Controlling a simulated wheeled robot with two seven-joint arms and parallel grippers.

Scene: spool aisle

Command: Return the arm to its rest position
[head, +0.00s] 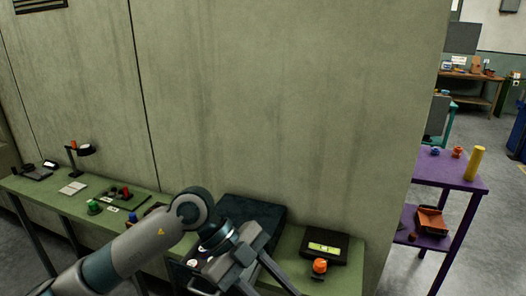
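My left arm comes in from the lower left and bends at a rounded joint over the green bench. My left gripper (268,284) is at the bottom edge, in front of a dark box-like thing (250,212) on the bench. Its two fingers appear spread apart, with nothing seen between them; their tips are at or past the picture's edge. My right arm and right gripper are not in view.
The green bench (289,246) runs along a stained wall. It bears a lamp (84,150), a black device with a lit display (325,245), an orange-topped item (319,267) and small parts. A purple shelf (447,176) with a yellow cylinder (475,163) stands right. Open floor lies beyond.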

